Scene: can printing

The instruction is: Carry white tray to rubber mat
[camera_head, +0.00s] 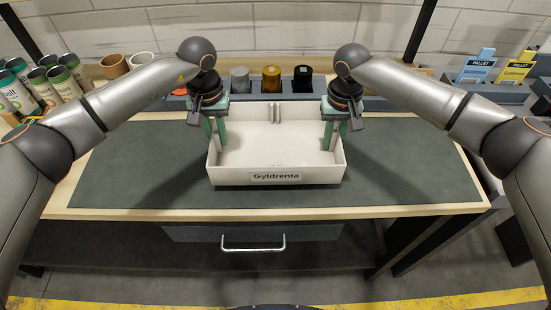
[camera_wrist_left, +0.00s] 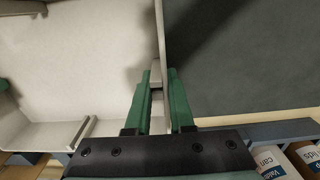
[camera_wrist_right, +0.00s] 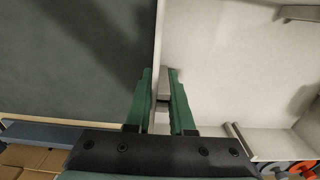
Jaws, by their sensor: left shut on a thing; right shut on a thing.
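The white tray (camera_head: 275,160), labelled "Gyldrenta", is over the middle of the dark rubber mat (camera_head: 410,165) on the workbench. I cannot tell whether it touches the mat. It is level and looks empty. My left gripper (camera_head: 217,143) is shut on the tray's left wall, and its green fingers straddle that wall in the left wrist view (camera_wrist_left: 160,85). My right gripper (camera_head: 333,140) is shut on the tray's right wall, and its fingers straddle that wall in the right wrist view (camera_wrist_right: 161,85).
A rack behind the mat holds grey, amber and black ink jars (camera_head: 271,79). Several printed cans (camera_head: 45,85) and brown and white cups (camera_head: 114,66) stand at the back left. Pallet cards (camera_head: 480,68) stand at the back right. The mat is clear on both sides.

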